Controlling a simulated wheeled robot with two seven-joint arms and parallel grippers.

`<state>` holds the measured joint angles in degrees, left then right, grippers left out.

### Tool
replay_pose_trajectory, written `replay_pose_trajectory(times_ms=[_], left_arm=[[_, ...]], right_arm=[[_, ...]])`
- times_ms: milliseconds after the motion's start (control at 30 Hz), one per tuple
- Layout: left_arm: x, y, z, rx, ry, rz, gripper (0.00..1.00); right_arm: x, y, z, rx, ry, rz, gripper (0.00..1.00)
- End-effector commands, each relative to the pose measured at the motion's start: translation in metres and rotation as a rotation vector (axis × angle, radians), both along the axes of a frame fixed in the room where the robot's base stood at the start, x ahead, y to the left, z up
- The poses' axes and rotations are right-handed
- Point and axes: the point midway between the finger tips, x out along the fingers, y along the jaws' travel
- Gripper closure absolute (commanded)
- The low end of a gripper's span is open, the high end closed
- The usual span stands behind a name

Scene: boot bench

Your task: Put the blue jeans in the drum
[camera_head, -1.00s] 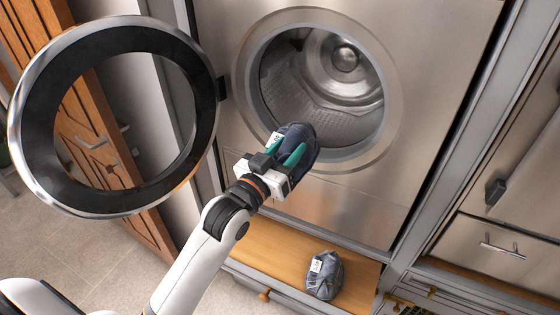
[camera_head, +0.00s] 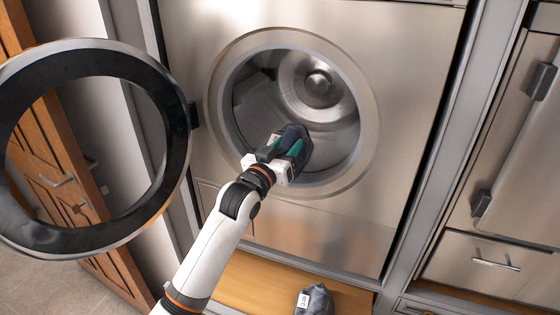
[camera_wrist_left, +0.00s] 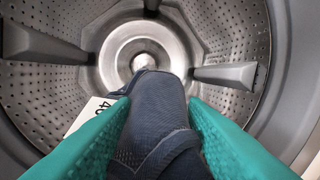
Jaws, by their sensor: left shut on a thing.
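My left gripper (camera_head: 286,152) is shut on the blue jeans (camera_head: 296,143), a dark blue folded bundle with a white tag. In the head view the gripper and jeans are at the lower part of the washer's round opening. In the left wrist view the jeans (camera_wrist_left: 158,115) sit between the teal fingers, with the drum (camera_wrist_left: 228,45) ahead and around them. The steel drum (camera_head: 335,125) is open and looks empty in the part that shows. The gripper covers its lower left. My right gripper is not in view.
The round door (camera_head: 172,130) stands open at the left. A second dark blue bundle (camera_head: 315,299) with a white tag lies on the wooden shelf (camera_head: 250,285) below the washer. Steel cabinet fronts with a drawer (camera_head: 490,262) stand at the right.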

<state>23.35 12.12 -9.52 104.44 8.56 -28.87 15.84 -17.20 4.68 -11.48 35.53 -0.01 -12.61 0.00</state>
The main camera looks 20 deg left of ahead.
Motion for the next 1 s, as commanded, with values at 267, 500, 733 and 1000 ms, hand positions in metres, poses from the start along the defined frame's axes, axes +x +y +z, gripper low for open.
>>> replay_pose_trajectory(times_ms=[267, 500, 733, 1000], left_arm=[[0.037, -0.001, -0.003, 0.000, -0.008, 0.000, 1.00], [0.068, -0.002, -0.010, 0.000, -0.008, -0.001, 1.00], [0.097, -0.003, -0.017, 0.000, -0.008, -0.001, 1.00], [0.131, -0.005, -0.026, 0.000, -0.008, -0.001, 1.00]], right_arm=[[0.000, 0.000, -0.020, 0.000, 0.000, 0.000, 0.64], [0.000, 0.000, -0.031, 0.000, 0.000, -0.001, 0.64], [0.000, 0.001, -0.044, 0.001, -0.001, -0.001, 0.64], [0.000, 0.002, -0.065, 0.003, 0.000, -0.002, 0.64]])
